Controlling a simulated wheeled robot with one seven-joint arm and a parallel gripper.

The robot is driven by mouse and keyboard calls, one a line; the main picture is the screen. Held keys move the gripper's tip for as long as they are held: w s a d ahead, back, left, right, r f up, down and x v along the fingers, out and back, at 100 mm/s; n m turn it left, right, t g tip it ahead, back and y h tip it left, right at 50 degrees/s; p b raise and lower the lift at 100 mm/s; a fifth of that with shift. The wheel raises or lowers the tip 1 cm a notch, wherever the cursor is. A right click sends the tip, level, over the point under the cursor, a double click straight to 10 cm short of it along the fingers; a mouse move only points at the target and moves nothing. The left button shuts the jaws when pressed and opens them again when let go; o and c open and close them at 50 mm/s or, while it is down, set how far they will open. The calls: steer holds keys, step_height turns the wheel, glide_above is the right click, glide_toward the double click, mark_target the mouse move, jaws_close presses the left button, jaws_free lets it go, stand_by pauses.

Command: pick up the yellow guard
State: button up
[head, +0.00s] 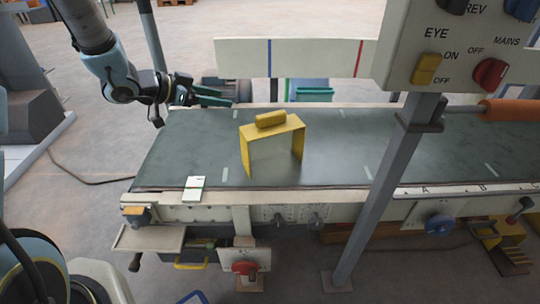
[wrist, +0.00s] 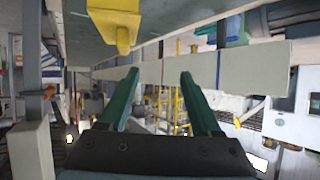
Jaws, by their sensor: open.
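The yellow guard (head: 272,132) stands upright on the dark green conveyor belt (head: 340,155), left of its middle. It is an arch with a flat top, two side legs and a rounded yellow grip block on top. My gripper (head: 232,97) is open and empty, with green fingers pointing right. It is near the belt's far left edge, behind and left of the guard and apart from it. In the wrist view a yellow part, apparently the guard (wrist: 115,15), shows at the top edge, outside the open fingers (wrist: 159,75). The rest of it is cut off there.
A long pale board (head: 312,58) with blue and red stripes runs behind the belt. A control box (head: 455,50) on a grey slanted post (head: 385,190) stands at the right front. The belt around the guard is clear.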

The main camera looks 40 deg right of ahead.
mark_target(263, 116)
steer(key=s+d+f+g, duration=0.1)
steer(key=s+d, duration=0.1)
steer(key=s+d+f+m+g+b, duration=0.1)
steer(key=s+d+f, duration=0.1)
steer(key=s+d+f+m+g, duration=0.1)
steer(key=s+d, duration=0.1)
steer(key=shift+s+d+f+h, duration=0.1)
steer(key=shift+s+f+h, duration=0.05)
steer(key=shift+h, duration=0.15)
steer(key=shift+b+x, duration=0.5)
steer(key=shift+x, duration=2.6)
steer(key=shift+s+f, duration=0.1)
jaws_close()
